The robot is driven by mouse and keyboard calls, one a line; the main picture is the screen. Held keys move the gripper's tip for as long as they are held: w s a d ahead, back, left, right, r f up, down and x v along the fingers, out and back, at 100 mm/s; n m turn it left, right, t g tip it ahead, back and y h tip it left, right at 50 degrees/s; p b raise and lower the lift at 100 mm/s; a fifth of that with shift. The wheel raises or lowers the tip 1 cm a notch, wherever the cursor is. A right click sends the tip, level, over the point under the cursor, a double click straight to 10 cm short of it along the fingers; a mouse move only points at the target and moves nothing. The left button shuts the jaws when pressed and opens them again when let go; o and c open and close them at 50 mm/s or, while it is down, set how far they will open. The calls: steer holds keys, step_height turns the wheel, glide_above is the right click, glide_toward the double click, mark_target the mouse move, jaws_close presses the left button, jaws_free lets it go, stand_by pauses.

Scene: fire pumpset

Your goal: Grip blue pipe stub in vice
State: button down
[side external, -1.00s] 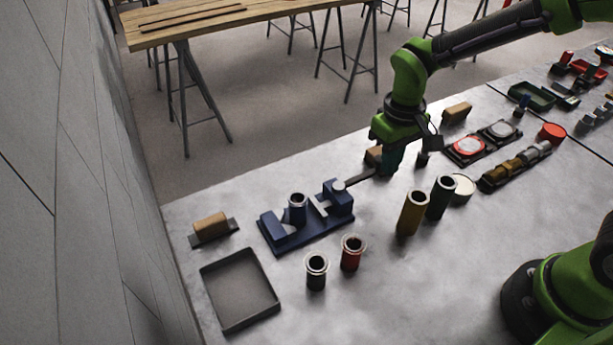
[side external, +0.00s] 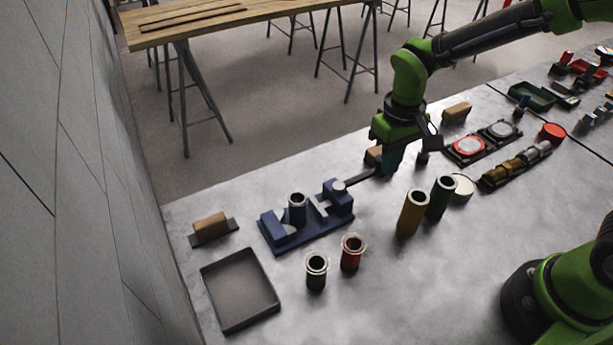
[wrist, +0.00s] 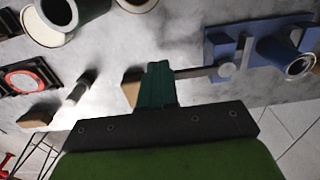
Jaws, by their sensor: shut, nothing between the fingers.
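The blue vice (side external: 318,235) sits on the bench, left of my gripper in the side view. The blue pipe stub (side external: 297,209) stands upright in it, open end up; I cannot tell whether the jaws press on it. In the wrist view the stub (wrist: 284,58) shows at the right, on the vice (wrist: 222,42). A dark handle bar (side external: 360,178) reaches from the vice's round hub (wrist: 226,69) toward my gripper (side external: 388,172). My gripper is shut and empty, low over the bench at the bar's outer end. In the wrist view its fingertips (wrist: 158,66) are together; contact with the bar is unclear.
Black (side external: 316,270) and red (side external: 352,252) flanged pipes stand in front of the vice. Taller yellow (side external: 411,212) and dark green (side external: 439,198) pipes stand nearer my gripper. A wooden-topped block (side external: 210,227) and an empty tray (side external: 208,300) lie left. Gauges (side external: 468,147) lie right.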

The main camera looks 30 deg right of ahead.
steer(key=shift+f, duration=0.1)
stand_by(0.4)
steer(key=shift+f, duration=1.4)
steer(key=shift+f, duration=0.2)
steer(key=shift+w, duration=0.2)
steer(key=shift+w+d, duration=0.25)
steer(key=shift+w, duration=0.95)
steer(key=shift+s, duration=0.15)
stand_by(0.3)
